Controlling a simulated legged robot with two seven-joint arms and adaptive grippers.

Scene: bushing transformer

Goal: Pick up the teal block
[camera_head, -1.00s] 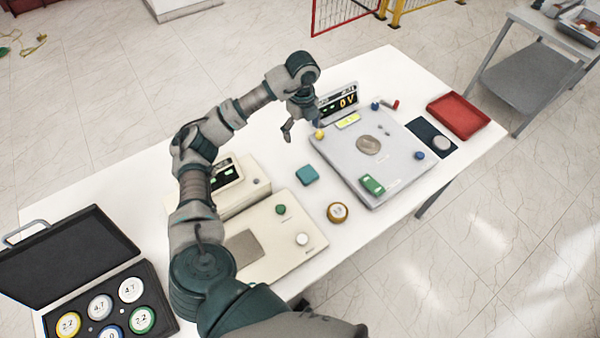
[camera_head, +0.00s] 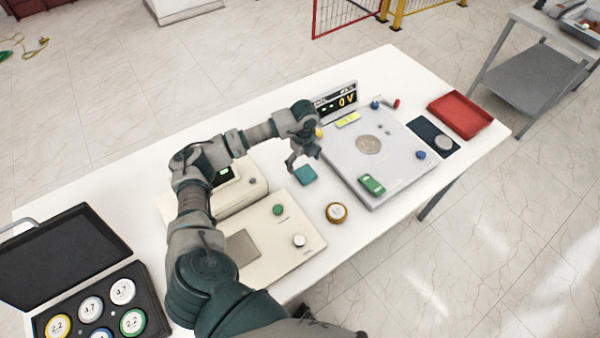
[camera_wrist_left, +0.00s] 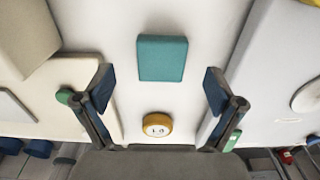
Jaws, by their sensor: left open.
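The teal block (camera_head: 305,175) lies flat on the white table between the two machines. My left gripper (camera_head: 303,160) is just above and behind it in the head view, open and empty. In the left wrist view the teal block (camera_wrist_left: 162,58) lies ahead of the open fingers (camera_wrist_left: 160,92), roughly centred between them and apart from both. My right gripper is in neither view.
A yellow-rimmed round weight (camera_head: 336,213) stands near the block. A grey panel (camera_head: 400,150) with a display is on the right, a cream device (camera_head: 265,245) on the left. An open black case (camera_head: 85,262) holds several round pieces. A red tray (camera_head: 460,116) is at far right.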

